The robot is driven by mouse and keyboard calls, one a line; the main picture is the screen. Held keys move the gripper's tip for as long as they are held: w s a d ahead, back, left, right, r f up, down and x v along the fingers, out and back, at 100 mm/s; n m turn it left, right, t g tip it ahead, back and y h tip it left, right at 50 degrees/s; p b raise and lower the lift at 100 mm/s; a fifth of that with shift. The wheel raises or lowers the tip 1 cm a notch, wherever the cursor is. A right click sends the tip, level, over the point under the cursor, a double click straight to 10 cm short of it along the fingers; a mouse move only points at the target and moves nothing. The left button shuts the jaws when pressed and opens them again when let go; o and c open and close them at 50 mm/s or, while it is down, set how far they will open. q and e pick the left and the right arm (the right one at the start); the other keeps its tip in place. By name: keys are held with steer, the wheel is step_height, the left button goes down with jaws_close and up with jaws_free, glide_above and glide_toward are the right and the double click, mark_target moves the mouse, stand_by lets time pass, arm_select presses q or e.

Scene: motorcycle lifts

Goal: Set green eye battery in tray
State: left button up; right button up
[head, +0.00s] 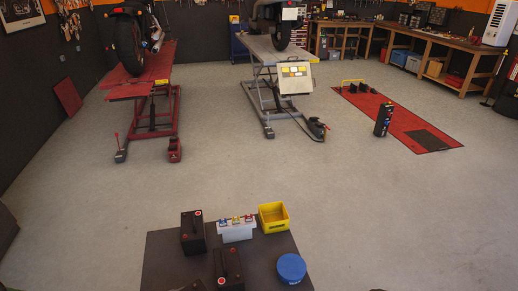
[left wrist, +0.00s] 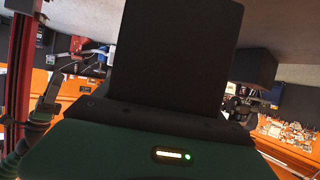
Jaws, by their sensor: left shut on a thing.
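In the left wrist view, my left gripper (left wrist: 165,118) is shut on a flat-sided black block (left wrist: 178,55), which looks like a battery. No green eye shows on the side facing the camera, and its contact with the fingers is hidden. In the head view, a black battery (head: 192,235) with a red cap stands on a dark tabletop (head: 165,262). Another black battery (head: 229,268) stands nearer, partly cut by the bottom edge. A yellow open-topped box (head: 272,218) stands at the tabletop's far right corner. I cannot tell which thing is the tray. My right gripper does not show.
A white battery (head: 236,231) with coloured caps stands between the black battery and yellow box. A blue round tub (head: 291,268) is at the right. Beyond, a red lift (head: 150,80) and a grey lift (head: 270,50) carry motorcycles. The floor (head: 260,165) between is clear.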

arm_select(q)
steer(key=shift+s+d+m+g+h, duration=0.4)
steer(key=shift+s+d+m+h, duration=0.15)
steer(key=shift+d, duration=0.1)
steer(key=shift+w+a, duration=0.1)
steer(key=shift+w, duration=0.05)
